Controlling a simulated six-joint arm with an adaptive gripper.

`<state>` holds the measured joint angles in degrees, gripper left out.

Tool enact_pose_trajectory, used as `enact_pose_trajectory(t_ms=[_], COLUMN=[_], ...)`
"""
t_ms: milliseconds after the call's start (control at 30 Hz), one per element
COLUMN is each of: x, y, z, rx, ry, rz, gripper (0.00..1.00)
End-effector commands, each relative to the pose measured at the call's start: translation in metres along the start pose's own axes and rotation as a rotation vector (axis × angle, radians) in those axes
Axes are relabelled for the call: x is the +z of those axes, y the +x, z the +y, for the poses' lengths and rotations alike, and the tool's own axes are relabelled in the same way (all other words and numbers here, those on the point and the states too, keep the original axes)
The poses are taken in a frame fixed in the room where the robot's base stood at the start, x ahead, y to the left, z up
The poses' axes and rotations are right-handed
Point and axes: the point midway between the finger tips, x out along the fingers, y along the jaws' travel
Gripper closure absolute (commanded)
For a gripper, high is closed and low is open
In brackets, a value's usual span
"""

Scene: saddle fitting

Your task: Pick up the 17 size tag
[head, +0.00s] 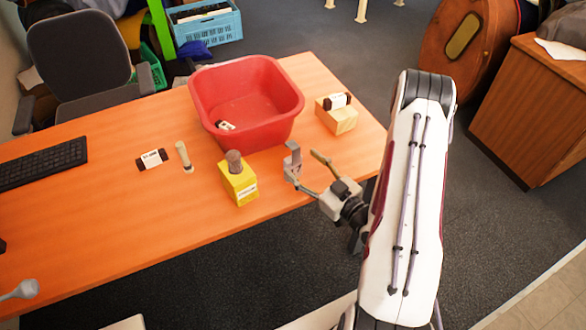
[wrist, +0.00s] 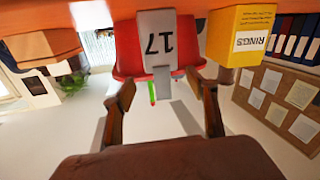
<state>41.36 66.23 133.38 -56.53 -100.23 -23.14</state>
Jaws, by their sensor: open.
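The grey 17 size tag (wrist: 157,45) shows in the wrist view with its number upside down. In the head view the tag (head: 292,161) is a small grey piece near the table's front edge, in front of the red tub. My gripper (head: 306,170) is open, with its fingers pointing toward the tag. In the wrist view the open fingers of my gripper (wrist: 162,80) lie to the left and right of the tag's lower part. I cannot tell whether either finger touches it. Nothing is held.
A red tub (head: 247,82) with a small item inside stands behind the tag. A yellow box (head: 238,184) with a brown peg stands left, and a wooden block (head: 338,119) with a dark roll stands right. A labelled roll (head: 152,160), a pale peg (head: 184,156) and a keyboard (head: 42,164) lie farther left.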

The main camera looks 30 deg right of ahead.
Motion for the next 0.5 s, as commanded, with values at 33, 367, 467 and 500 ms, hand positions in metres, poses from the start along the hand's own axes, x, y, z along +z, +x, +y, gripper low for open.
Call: enact_pose_trajectory(t_ms=[33, 367, 467, 500], x=[0.009, 0.043, 0.047, 0.047], y=[-0.005, -0.026, -0.029, -0.029], z=[-0.001, -0.009, -0.01, -0.01], rx=[0.01, 0.058, 0.065, 0.066], ry=[0.021, 0.108, 0.118, 0.12], rz=[0.0, 0.009, 0.011, 0.012], gripper=[0.42, 0.42, 0.42, 0.42])
